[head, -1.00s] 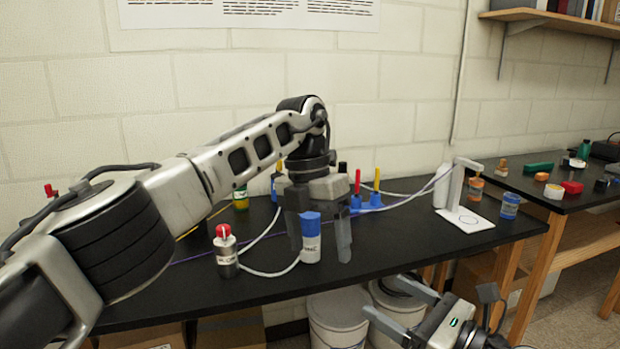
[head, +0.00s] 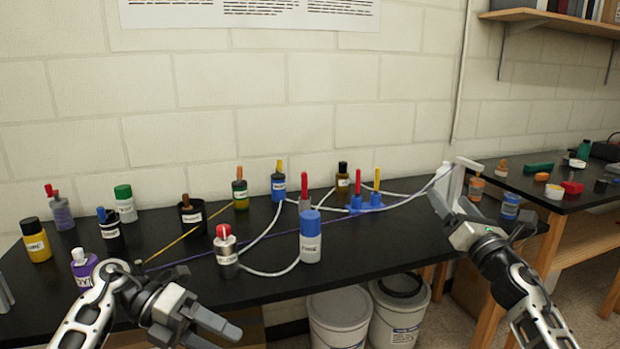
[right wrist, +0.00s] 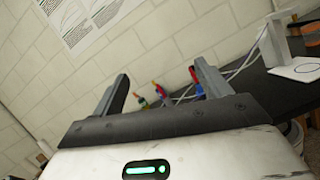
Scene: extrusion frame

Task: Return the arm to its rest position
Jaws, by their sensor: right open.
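My left gripper (head: 218,335) is low at the front left in the head view, over the near edge of the black bench. Its two fingers stand apart with nothing seen between them; part is cut off by the lower edge. My right gripper (head: 450,200) is raised at the right end of the bench, in front of the white stand (head: 466,163), which it partly hides. In the right wrist view its fingers (right wrist: 162,85) are wide apart and empty. The blue-capped white bottle (head: 311,244) stands upright on the bench, clear of both grippers.
A red-topped grey container (head: 226,252) with a white cable stands left of the bottle. Several bottles and jars, including a yellow one (head: 36,243) and a purple one (head: 84,268), stand at the left. The black bench (head: 360,262) is bare around its middle front.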

